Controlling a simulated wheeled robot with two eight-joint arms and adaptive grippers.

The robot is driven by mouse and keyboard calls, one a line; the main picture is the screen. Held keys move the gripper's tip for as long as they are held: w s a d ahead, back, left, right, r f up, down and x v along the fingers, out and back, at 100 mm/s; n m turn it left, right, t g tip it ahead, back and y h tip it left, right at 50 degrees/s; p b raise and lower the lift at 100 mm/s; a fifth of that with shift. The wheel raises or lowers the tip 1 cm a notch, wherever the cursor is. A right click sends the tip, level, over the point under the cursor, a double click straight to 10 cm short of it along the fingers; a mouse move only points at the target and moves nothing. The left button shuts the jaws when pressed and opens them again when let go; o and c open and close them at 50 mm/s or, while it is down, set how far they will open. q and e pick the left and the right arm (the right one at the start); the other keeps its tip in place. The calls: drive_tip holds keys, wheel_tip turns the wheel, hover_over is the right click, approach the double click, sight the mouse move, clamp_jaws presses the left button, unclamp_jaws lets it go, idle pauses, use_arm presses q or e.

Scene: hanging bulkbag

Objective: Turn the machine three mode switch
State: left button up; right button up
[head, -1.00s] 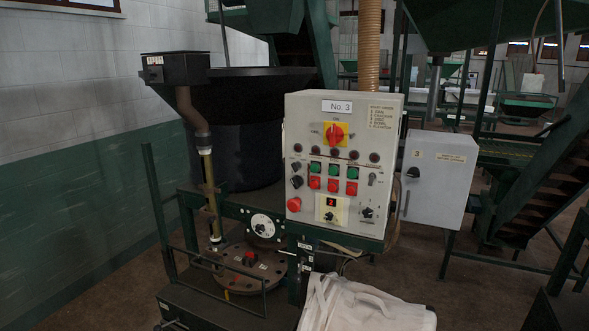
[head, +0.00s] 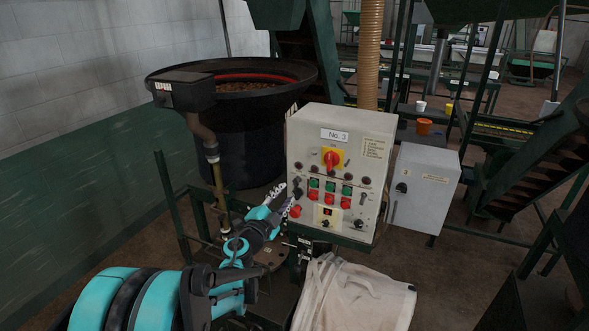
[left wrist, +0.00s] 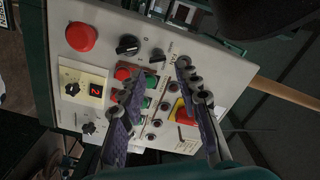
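The No. 3 control panel (head: 340,165) is a grey box with buttons, lamps and knobs, and it fills much of the left wrist view (left wrist: 210,45). A red rotary switch (head: 331,159) sits on a yellow plate near its top. Black rotary knobs stand on its left side, including a larger one (left wrist: 128,45) and a smaller one (left wrist: 157,55), above a big red button (left wrist: 80,37). No readable label shows which is the mode switch. My left gripper (head: 287,196) is open and empty, with its fingertips near the left-side knobs; contact cannot be told. My right gripper is not in view.
A small grey box (head: 424,188) stands right of the panel. A white bulk bag (head: 352,292) hangs below it. A black hopper (head: 240,120) stands behind left. Green steel frames and stairs (head: 535,150) lie to the right.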

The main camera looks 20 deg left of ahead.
sight(295, 183)
use_arm(q)
drive_tip(key=w, duration=0.7)
drive_tip(key=shift+w+d+f+p, duration=0.1)
drive_tip(key=shift+w+d+p, duration=0.15)
drive_tip(key=shift+w+p, duration=0.15)
clamp_jaws()
